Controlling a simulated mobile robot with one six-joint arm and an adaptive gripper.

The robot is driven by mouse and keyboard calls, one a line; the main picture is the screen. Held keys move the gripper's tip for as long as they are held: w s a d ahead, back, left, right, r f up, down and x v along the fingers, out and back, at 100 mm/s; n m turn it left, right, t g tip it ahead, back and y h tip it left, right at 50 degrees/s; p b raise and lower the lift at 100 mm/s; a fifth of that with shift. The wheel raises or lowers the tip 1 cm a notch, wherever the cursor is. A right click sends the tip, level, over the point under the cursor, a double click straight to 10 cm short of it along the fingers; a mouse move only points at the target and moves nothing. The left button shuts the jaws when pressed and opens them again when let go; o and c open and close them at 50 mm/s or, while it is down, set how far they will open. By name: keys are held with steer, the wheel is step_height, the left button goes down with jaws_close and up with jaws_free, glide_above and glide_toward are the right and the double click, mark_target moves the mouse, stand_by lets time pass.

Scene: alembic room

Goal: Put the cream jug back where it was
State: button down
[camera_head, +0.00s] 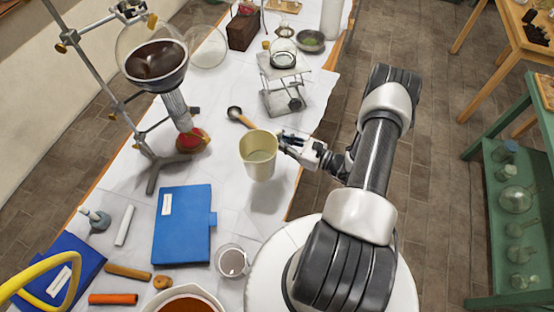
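The cream jug (259,158) is pale yellow and stands out over the white-covered table, near its right edge. Its open mouth faces up toward the camera and its inside looks pale. My gripper (284,145) is at the jug's right side, with its dark fingertips at or against the jug's upper wall. The handle is not clearly visible. The fingers are too small to tell whether they are closed on the jug. I cannot tell whether the jug's base touches the table.
A blue folder (182,225) and a glass (231,262) are in front. White cloth is bare left of the jug.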

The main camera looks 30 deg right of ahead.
step_height(320, 180, down, 10)
steer(key=shift+f+b, duration=0.1)
steer(key=shift+b, duration=1)
steer(key=shift+f+b, duration=0.25)
steer(key=shift+b, duration=0.05)
steer(key=c, duration=1.6)
jaws_free()
steer(key=shift+r, duration=0.1)
steer(key=shift+c, duration=0.2)
